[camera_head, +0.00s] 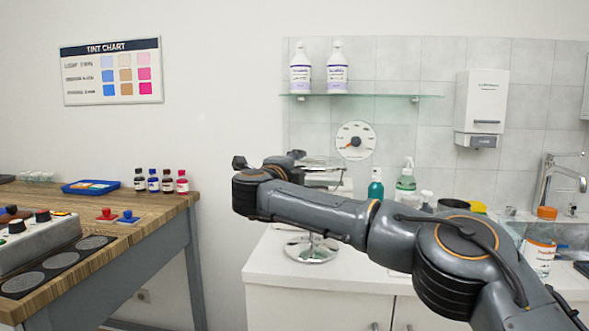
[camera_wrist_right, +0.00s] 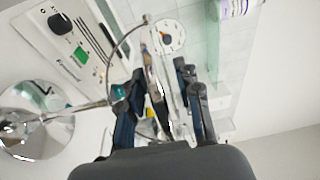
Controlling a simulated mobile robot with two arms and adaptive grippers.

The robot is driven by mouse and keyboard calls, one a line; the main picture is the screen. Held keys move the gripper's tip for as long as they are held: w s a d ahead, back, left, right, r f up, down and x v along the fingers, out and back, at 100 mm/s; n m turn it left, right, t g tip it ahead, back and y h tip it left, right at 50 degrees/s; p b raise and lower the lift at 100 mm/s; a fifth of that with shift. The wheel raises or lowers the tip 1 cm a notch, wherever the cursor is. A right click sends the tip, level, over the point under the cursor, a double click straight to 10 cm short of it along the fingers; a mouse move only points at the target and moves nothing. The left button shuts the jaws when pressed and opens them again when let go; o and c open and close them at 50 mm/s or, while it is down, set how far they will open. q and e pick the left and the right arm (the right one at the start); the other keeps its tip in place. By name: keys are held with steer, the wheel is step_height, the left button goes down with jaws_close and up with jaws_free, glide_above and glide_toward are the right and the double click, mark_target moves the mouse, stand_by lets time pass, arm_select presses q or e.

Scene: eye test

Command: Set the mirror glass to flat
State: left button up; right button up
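The mirror stands on the white counter on a round chrome base (camera_head: 312,250), also in the right wrist view (camera_wrist_right: 38,122). In the head view its head (camera_head: 325,162) looks thin and nearly level, partly hidden by my right arm. In the right wrist view a curved chrome yoke (camera_wrist_right: 112,50) surrounds the glass (camera_wrist_right: 154,82), which shows as a narrow strip. My right gripper (camera_head: 268,164) is at the mirror's left side in the head view. Its fingers (camera_wrist_right: 162,80) are apart on either side of the strip; contact cannot be told. My left gripper is not in view.
A round dial (camera_head: 355,141) hangs on the wall behind. A glass shelf (camera_head: 370,96) is above. The wooden table (camera_head: 150,215) is at left.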

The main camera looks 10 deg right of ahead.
steer(key=v, duration=1.1)
steer(key=shift+s, duration=0.4)
steer(key=shift+a, duration=0.15)
